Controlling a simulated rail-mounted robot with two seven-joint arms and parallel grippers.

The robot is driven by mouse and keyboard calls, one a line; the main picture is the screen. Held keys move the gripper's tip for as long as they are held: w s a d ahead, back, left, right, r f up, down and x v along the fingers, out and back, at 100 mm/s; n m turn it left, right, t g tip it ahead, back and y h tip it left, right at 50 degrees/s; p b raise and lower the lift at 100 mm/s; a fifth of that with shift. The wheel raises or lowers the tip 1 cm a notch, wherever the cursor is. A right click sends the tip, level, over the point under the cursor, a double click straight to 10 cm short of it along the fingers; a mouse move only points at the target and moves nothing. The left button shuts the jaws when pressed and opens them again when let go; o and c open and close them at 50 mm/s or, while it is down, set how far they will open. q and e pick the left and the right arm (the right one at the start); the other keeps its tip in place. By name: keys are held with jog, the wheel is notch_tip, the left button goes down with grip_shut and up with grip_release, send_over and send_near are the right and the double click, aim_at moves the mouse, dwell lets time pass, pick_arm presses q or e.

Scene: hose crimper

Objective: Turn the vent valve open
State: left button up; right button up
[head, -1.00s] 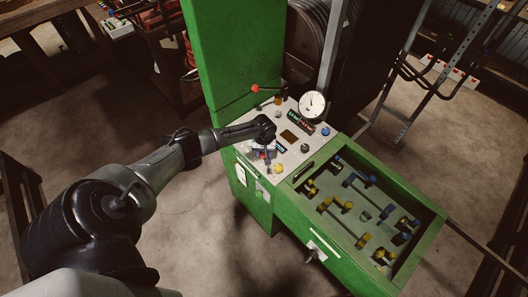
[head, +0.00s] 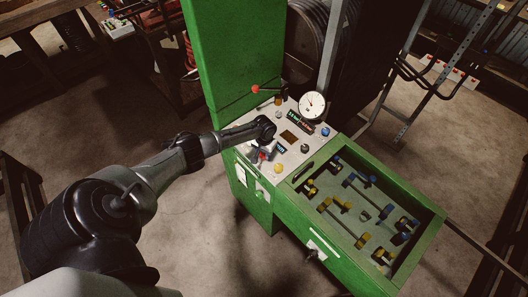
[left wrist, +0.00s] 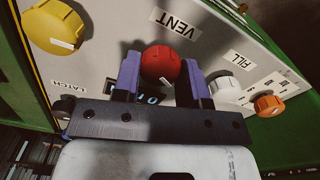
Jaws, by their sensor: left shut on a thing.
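The vent valve is a round red knob (left wrist: 160,62) beside the VENT label on the sloping light panel (head: 293,152). It shows in the left wrist view, and a little red of it shows in the head view. My left gripper (left wrist: 160,77) is shut on it, with one blue-purple finger on each side. In the head view my left gripper (head: 261,154) is at the panel's near left part, and my wrist hides some of the controls there. The white mark on the knob's lower part is visible. My right gripper is not in view.
A yellow latch knob (left wrist: 54,25) sits left of the vent knob, and a white fill knob (left wrist: 225,87) and an orange knob (left wrist: 268,103) sit right. A gauge (head: 312,106) and a red-ball lever (head: 256,89) stand behind. A green tray (head: 431,232) of fittings lies to the right.

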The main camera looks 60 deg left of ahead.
pick_arm(q)
jog(key=m, duration=0.3)
jog(key=shift+m, duration=0.4)
jog(key=m, duration=0.3)
jog(key=shift+m, duration=0.3)
jog(key=m+b, duration=0.1)
jog(key=m, duration=0.2)
jog(key=shift+m, duration=1.1)
jog(key=o, duration=0.9)
